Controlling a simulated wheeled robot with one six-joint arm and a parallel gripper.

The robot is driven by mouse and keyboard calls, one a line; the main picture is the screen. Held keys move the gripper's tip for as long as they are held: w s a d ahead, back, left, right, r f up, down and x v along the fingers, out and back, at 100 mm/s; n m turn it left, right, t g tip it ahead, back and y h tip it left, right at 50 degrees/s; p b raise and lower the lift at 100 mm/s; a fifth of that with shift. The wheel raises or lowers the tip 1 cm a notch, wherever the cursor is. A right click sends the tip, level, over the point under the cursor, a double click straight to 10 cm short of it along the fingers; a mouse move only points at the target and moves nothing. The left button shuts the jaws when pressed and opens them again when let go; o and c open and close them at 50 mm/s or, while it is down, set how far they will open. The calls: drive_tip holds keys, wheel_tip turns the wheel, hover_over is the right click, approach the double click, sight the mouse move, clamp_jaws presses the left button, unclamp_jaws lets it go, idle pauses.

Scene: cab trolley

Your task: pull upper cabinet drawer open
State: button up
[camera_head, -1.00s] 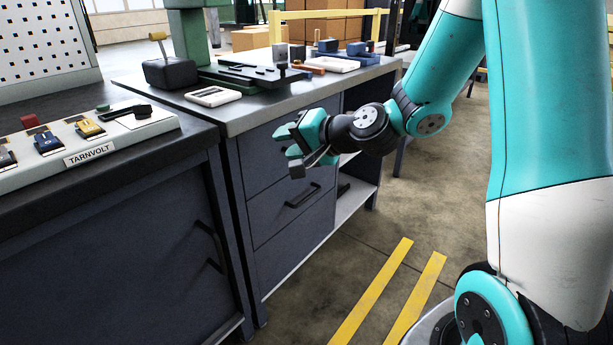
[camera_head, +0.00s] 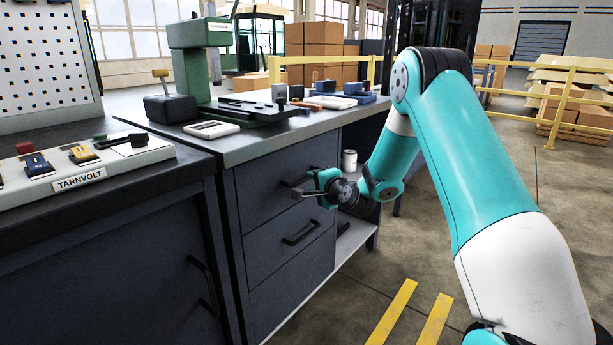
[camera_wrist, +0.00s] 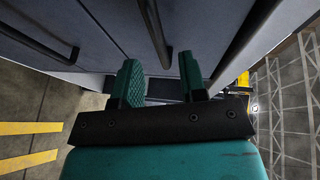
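The cabinet's upper drawer (camera_head: 265,192) is a dark blue-grey front below the worktop, and it looks shut. My gripper (camera_head: 304,190) is in front of it, toward its right side, and partly covers its handle. In the wrist view a dark bar handle (camera_wrist: 156,30) on a drawer front lies ahead of my gripper (camera_wrist: 160,80), roughly in line with the gap between the two green fingers. The fingers are apart with nothing visibly held. I cannot tell whether they touch the handle. A lower drawer's handle (camera_head: 301,233) shows below; another handle (camera_wrist: 40,35) is at the wrist view's left.
The worktop (camera_head: 240,150) above holds a green press (camera_head: 202,68) and several small parts. An open shelf with a white can (camera_head: 349,160) is right of the drawers. A neighbouring bench (camera_head: 100,250) stands at left. Floor with yellow stripes (camera_head: 392,312) is open in front.

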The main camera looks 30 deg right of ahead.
sight(307, 178)
drive_tip(key=w, duration=0.2)
drive_tip(key=w+f, duration=0.1)
drive_tip(key=w, duration=0.2)
drive_tip(key=shift+w+d, duration=0.15)
drive_tip(key=shift+w, duration=0.1)
clamp_jaws()
